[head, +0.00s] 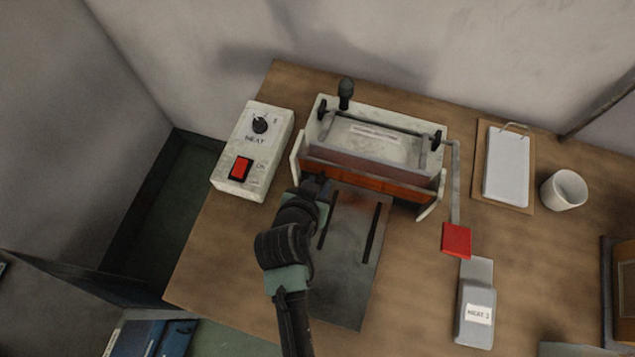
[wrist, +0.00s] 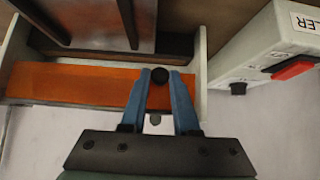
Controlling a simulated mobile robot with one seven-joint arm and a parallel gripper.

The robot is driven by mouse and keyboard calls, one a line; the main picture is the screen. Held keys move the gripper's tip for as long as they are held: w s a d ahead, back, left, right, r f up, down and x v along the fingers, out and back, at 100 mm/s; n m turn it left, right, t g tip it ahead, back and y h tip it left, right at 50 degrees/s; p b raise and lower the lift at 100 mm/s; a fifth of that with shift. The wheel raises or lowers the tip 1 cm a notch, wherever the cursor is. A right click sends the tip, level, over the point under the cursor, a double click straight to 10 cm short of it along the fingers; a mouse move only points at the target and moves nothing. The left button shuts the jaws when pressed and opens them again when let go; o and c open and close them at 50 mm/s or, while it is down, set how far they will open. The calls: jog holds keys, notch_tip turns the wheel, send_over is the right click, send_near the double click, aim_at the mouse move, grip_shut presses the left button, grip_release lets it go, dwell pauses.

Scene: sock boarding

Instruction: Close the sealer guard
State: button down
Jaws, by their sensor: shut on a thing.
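The sealer (head: 372,142) is a pale machine at the back of the table. Its guard (head: 385,187) is an orange see-through panel across the front, between two white side plates. The guard also shows in the wrist view (wrist: 75,84), as a wide orange strip. My gripper (head: 319,181) is at the left part of the guard's front. In the wrist view my gripper's blue fingers (wrist: 160,84) are closed around a round black knob (wrist: 159,75) in front of the orange panel. In the head view the knob is hidden by my gripper.
A heat control box (head: 265,152) with a red switch stands left of the sealer. A grey plate with dark rails (head: 345,290) lies in front. To the right are a red pad (head: 456,240) on an arm, a grey labelled block (head: 474,329), a clipboard (head: 506,170) and a white cup (head: 563,190).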

jog(key=c, duration=0.7)
grip_release()
jog(key=b+v, duration=0.1)
jog(key=v, duration=1.2)
jog(key=w+r+n+t+y, duration=0.1)
jog(key=w+r+t, duration=0.45)
jog(key=r, duration=0.75)
jog(key=w+r+t+y, duration=0.1)
jog(key=w+r+t, duration=0.2)
jog(key=w+r, duration=0.8)
jog(key=s+r+n+t, duration=0.1)
jog(key=s+r+t, duration=0.2)
jog(key=r, duration=0.8)
jog(key=s+d+r+t, duration=0.1)
jog(key=s+r+t, duration=0.2)
jog(key=r, duration=0.8)
jog(key=s+d+r+n+t, duration=0.1)
jog(key=s+r+t, duration=0.3)
jog(key=r, duration=0.7)
jog(key=shift+s+d+r+n+y, duration=0.1)
jog(key=shift+d+r+n+y, duration=0.2)
jog(key=shift+y, duration=0.1)
